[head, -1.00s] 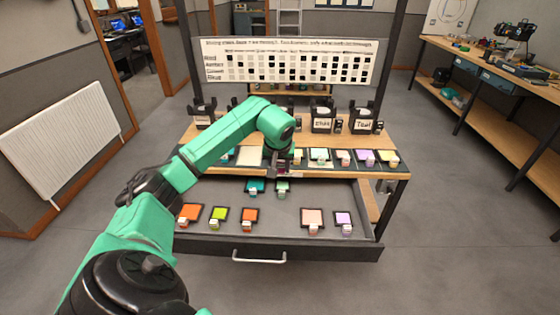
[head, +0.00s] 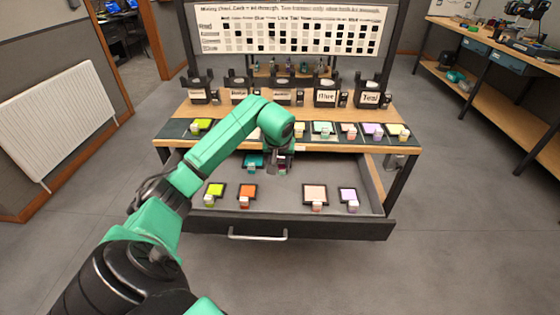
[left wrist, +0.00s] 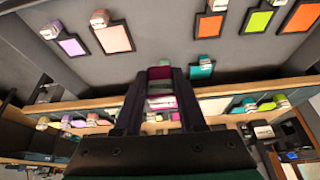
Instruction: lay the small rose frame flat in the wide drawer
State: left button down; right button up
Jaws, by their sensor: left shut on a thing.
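The small rose frame (left wrist: 160,101), magenta-rimmed, is between the fingers of my left gripper (left wrist: 160,85) in the left wrist view. The gripper is shut on it and the frame stands up rather than flat. In the head view my left gripper (head: 280,164) is over the back part of the open wide drawer (head: 185,219), just in front of the bench edge; the rose frame (head: 283,168) shows only as a dark magenta bit there. I cannot tell the exact height above the drawer floor. My right gripper is not in view.
The drawer holds a teal frame (head: 253,161), a lime frame (head: 214,189), an orange frame (head: 247,191), a peach frame (head: 314,194) and a lilac frame (head: 348,194). Another orange frame (left wrist: 301,16) shows in the left wrist view. Bare drawer floor (head: 280,197) lies between orange and peach.

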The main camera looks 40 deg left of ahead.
pick_arm(q)
jog(key=b, duration=1)
send_over(280, 208)
jog(key=s+d, duration=0.1)
notch_tip(280, 208, down, 16)
jog(key=shift+s+f, duration=0.1)
jog(key=shift+s, duration=0.05)
jog(key=shift+f+b, duration=0.75)
jog(key=shift+f, duration=0.35)
jog(key=shift+f+b, duration=1.15)
jog(key=shift+f, duration=0.15)
jog(key=shift+c, duration=2.1)
grip_release()
